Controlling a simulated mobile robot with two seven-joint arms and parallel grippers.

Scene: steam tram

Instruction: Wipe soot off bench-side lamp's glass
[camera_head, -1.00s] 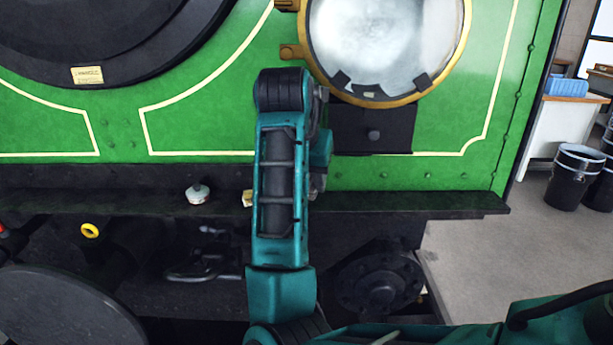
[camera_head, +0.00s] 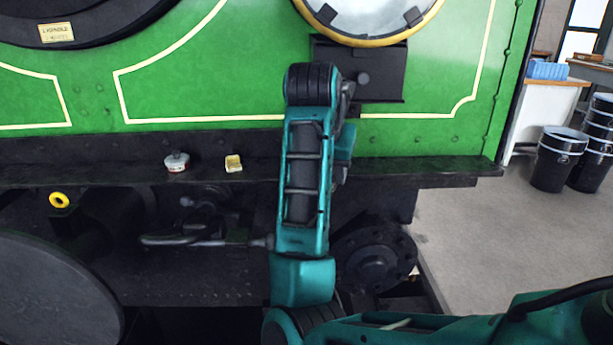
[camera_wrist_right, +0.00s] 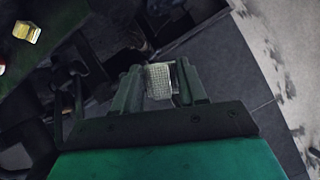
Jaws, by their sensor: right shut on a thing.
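The lamp (camera_head: 370,22) with a brass rim is on the green front at the top of the head view, cut off by the edge. The visible strip of its glass looks pale grey; soot on it cannot be judged. My right gripper (camera_wrist_right: 160,88) is shut on a pale, grid-textured pad (camera_wrist_right: 159,80) in the wrist view, with dark floor and machinery beyond. In the head view my right arm rises below the lamp and hides its gripper. My left gripper is not in view.
A dark ledge (camera_head: 90,172) runs below the green front. It bears a small white-and-red tin (camera_head: 177,162) and a yellowish block (camera_head: 233,163). Black drums (camera_head: 558,160) and a bench (camera_head: 545,100) with a blue box stand right. The floor (camera_head: 480,230) between is clear.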

